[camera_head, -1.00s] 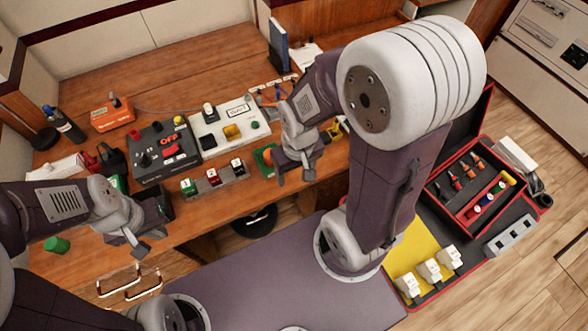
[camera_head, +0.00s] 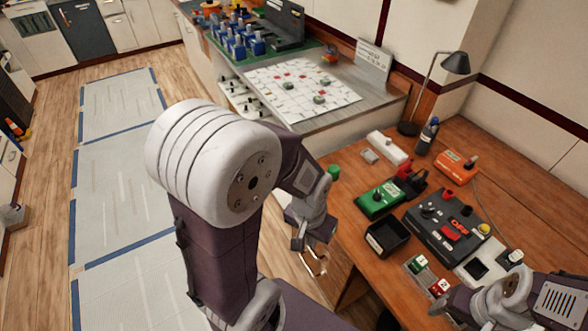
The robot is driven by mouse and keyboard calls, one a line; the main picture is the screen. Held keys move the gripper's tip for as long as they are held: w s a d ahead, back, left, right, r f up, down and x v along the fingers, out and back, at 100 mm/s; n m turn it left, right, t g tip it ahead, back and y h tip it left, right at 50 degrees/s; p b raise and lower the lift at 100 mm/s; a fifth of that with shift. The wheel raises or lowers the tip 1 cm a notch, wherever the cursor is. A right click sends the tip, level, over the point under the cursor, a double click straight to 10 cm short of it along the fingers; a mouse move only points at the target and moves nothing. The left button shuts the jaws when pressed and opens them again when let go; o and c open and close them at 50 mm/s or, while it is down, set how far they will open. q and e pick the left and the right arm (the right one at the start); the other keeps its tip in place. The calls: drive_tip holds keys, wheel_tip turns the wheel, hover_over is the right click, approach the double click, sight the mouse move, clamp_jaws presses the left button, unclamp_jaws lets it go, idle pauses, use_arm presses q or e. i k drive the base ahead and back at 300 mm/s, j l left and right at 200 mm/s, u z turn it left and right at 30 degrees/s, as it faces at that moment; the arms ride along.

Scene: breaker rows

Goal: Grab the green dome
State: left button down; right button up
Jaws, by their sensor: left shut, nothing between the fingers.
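A small green round-topped piece (camera_head: 333,172) stands on the wooden table near its left edge; it may be the green dome, though its top is too small to make out well. My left gripper (camera_head: 313,238) points down at the table's left edge, below the green piece in the picture and apart from it. It is shut and empty. My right gripper (camera_head: 440,304) is at the lower right, by the numbered switches; its jaw gap does not show clearly.
A green box with a black knob (camera_head: 380,199), a black open bin (camera_head: 387,236) and a dark control panel (camera_head: 447,226) stand right of the green piece. A white block (camera_head: 390,147) and a bottle (camera_head: 427,135) are behind. A metal-topped bench (camera_head: 385,103) stands beyond.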

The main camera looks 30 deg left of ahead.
sight(333, 170)
drive_tip(key=u, duration=0.8)
drive_tip(key=i+j+z, duration=0.35)
drive_tip(key=i+j, duration=0.25)
drive_tip(key=j, duration=0.25)
drive_tip(key=i+j+z, duration=0.2)
drive_tip(key=j, duration=0.3)
drive_tip(key=i+l, duration=0.05)
